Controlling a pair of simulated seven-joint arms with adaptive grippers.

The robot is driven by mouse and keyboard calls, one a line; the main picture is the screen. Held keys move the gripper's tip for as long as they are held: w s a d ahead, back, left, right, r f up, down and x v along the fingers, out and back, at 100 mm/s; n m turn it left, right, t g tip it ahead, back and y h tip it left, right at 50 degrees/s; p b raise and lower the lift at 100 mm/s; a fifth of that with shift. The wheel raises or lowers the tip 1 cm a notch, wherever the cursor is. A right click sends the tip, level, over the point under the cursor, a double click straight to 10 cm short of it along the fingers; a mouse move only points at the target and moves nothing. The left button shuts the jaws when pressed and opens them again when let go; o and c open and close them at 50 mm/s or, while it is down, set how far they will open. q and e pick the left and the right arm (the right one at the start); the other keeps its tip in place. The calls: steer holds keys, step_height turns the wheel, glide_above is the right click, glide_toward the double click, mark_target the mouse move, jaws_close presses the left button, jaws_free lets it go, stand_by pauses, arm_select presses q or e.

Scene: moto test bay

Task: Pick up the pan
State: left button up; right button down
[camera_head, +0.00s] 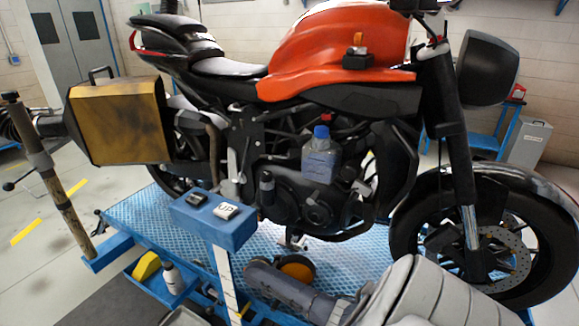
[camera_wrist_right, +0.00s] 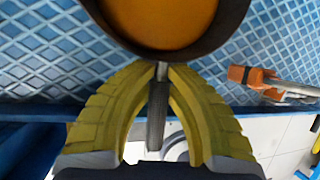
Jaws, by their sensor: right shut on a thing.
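The pan (camera_wrist_right: 160,22) is dark-rimmed with an orange inside. In the right wrist view its bowl is cut off by the top edge. Its dark handle (camera_wrist_right: 157,115) runs down between the yellow fingers of my right gripper (camera_wrist_right: 161,72), which are shut on it. In the head view the pan (camera_head: 297,267) shows as a small orange disc with a dark rim over the blue platform, partly covered by my right arm. The right fingers are hidden there. I cannot tell whether the pan touches the platform. My left gripper is in neither view.
The motorcycle (camera_head: 330,55) stands on the blue platform (camera_head: 345,262), close behind the pan. A blue stand (camera_head: 213,218) rises left of it. A white bottle (camera_head: 172,277) is at lower left. An orange-and-grey tool (camera_wrist_right: 252,78) lies right of the pan in the wrist view.

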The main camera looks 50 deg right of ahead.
steer(key=shift+a, duration=0.15)
steer(key=shift+a+r, duration=0.55)
steer(key=shift+r, duration=0.15)
steer(key=s+a+r, duration=0.2)
steer(key=a+r, duration=0.2)
steer(key=a, duration=0.7)
steer(key=s+a+r, duration=0.2)
steer(key=a+r, duration=0.2)
steer(key=a, duration=0.7)
stand_by(1.9)
steer(key=shift+r, duration=0.1)
